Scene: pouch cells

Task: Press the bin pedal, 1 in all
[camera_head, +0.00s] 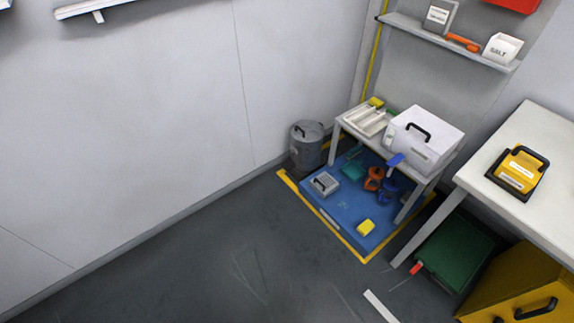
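A grey metal bin (306,147) with a closed lid and a dark handle stands on the floor against the left wall, beside a small white table. Its pedal is too small to make out clearly; a dark patch shows at the bin's foot. The bin is some distance ahead of me. Neither of my grippers is in view.
A blue mat (345,212) with yellow edging carries several small items under the white table (344,124). A white box (424,138) sits on that table. A white worktop (535,155), a green crate (455,250) and a yellow cabinet (520,285) stand right. Open floor (210,255) lies ahead.

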